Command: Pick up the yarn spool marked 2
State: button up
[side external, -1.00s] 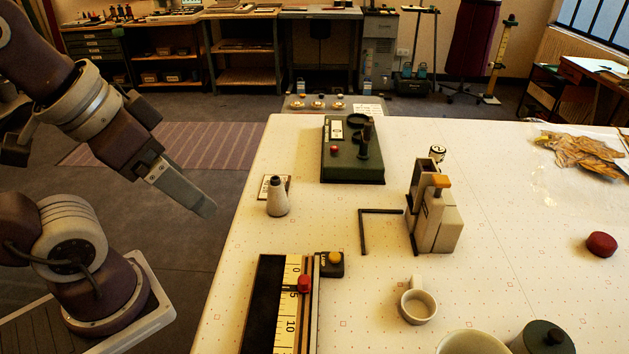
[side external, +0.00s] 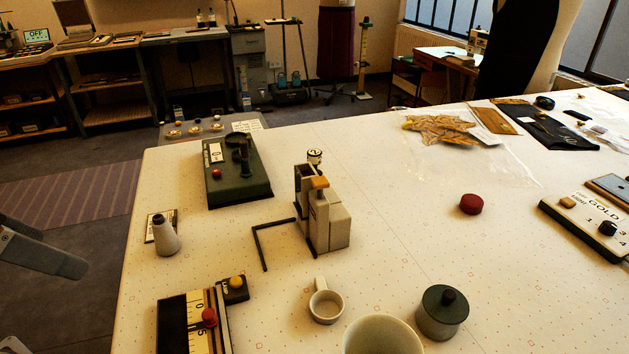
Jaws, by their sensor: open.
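A small white cylinder (side external: 314,157) with a dark mark stands just behind the beige press-like device (side external: 323,215); the mark is too small to read surely as 2. A pale cone (side external: 166,238) with a dark top stands upright by a small card near the table's left edge; no number shows on it. I cannot tell for certain which is the yarn spool marked 2. My gripper (side external: 72,266) shows at the left picture edge, off the table's left side. It is open, seen edge-on, and apart from everything on the table.
A dark green device (side external: 236,175) stands at the back left. A black angle bar (side external: 262,246), a mug (side external: 325,302), a lidded pot (side external: 442,312) and a ruler device (side external: 195,322) lie nearer. A red puck (side external: 471,204) sits right. The table's middle right is mostly clear.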

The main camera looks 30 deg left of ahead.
jog(key=c, duration=0.4)
